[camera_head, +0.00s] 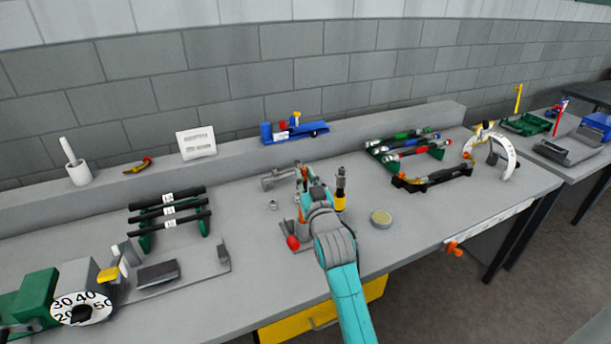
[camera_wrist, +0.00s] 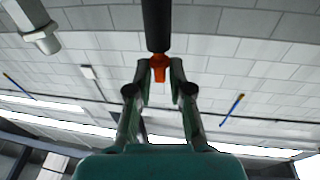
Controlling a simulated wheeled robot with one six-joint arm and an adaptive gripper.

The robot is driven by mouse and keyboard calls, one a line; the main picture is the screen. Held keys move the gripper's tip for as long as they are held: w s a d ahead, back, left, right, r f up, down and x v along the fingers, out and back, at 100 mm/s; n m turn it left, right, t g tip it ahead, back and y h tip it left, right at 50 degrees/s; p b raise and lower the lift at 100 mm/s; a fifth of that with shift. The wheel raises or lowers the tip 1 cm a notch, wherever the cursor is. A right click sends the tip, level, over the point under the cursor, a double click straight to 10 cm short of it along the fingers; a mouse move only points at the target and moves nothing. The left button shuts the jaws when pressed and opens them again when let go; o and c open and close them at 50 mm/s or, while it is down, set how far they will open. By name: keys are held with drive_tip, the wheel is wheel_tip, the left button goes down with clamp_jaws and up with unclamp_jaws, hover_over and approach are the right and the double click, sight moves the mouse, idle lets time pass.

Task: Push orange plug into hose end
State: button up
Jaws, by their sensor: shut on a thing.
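In the wrist view an orange plug (camera_wrist: 159,66) sits between the two fingertips of my gripper (camera_wrist: 160,80), which is shut on it. A black hose end (camera_wrist: 157,25) comes down from the top of that view, in line with the plug. The plug's upper end meets the hose end in the picture; I cannot tell how far it is inside. In the head view my gripper (camera_head: 305,178) is over the middle of the bench, beside a grey clamp-like fixture (camera_head: 279,177). My own arm hides much of the plug and hose there.
A grey metal fitting (camera_wrist: 34,25) is at the upper left of the wrist view. On the bench, a black-and-yellow tool (camera_head: 340,190) stands close right of my gripper, and a round tin (camera_head: 381,218) lies further right. A rack of black hoses (camera_head: 168,210) stands left.

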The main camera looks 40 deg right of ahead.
drive_tip(key=shift+f, duration=0.75)
drive_tip(key=o, duration=0.8)
drive_tip(key=shift+s, duration=0.1)
drive_tip(key=v, duration=1.1)
drive_tip(key=shift+s+a, duration=0.2)
drive_tip(key=shift+s, duration=0.15)
drive_tip(key=shift+f, duration=0.1)
